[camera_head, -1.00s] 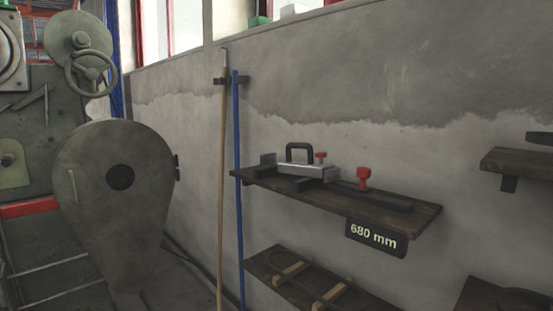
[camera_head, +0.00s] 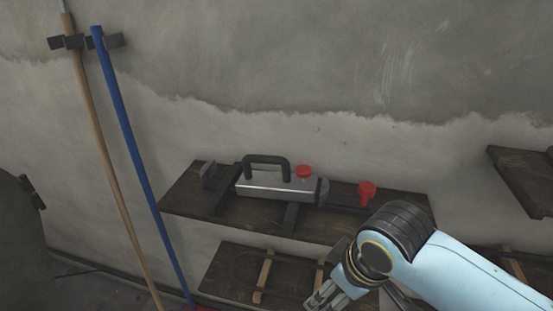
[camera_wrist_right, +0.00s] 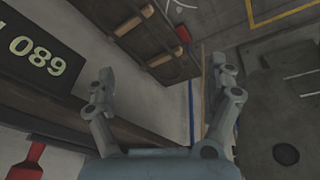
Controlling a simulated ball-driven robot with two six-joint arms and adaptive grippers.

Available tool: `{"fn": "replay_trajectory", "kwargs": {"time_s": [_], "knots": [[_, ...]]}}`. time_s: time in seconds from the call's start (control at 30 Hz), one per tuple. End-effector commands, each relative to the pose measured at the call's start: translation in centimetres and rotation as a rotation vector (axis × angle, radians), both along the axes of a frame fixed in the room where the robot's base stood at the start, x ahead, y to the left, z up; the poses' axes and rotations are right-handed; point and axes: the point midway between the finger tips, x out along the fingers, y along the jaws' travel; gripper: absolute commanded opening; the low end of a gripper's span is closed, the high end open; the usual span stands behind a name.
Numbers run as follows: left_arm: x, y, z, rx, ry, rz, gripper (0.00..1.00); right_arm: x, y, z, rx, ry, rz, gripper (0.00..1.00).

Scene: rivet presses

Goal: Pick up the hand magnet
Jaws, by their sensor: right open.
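The hand magnet (camera_head: 275,187) appears to be the silver block with a black loop handle on top and a red knob at its right end. It rests on dark supports on the upper wooden shelf (camera_head: 185,203) in the head view. My right gripper (camera_head: 328,292) is below and to the right of it, in front of the lower shelf and apart from the magnet. In the right wrist view the gripper (camera_wrist_right: 168,88) has its fingers spread with nothing between them. The magnet does not show there. My left gripper is out of view.
A red-knobbed piece (camera_head: 367,192) stands at the shelf's right, near my right arm. A lower shelf (camera_head: 235,267) with wooden strips lies beneath. A blue pole (camera_head: 135,140) and wooden pole (camera_head: 100,140) lean left. A dark number sign (camera_wrist_right: 35,60) is close to the right wrist.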

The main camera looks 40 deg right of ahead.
Motion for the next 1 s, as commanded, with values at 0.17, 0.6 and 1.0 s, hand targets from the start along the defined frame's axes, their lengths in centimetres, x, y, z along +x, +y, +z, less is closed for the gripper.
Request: {"fn": "replay_trajectory", "kwargs": {"time_s": [0.17,0.6,1.0], "knots": [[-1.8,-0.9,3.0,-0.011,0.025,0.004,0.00,4.1,0.2,8.7,-0.004,-0.046,0.123,0.88],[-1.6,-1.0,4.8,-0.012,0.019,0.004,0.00,18.1,-1.8,19.0,-0.044,-0.134,0.557,0.88],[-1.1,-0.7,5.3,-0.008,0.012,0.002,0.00,21.5,-1.6,15.7,-0.047,-0.145,0.607,0.88]]}}
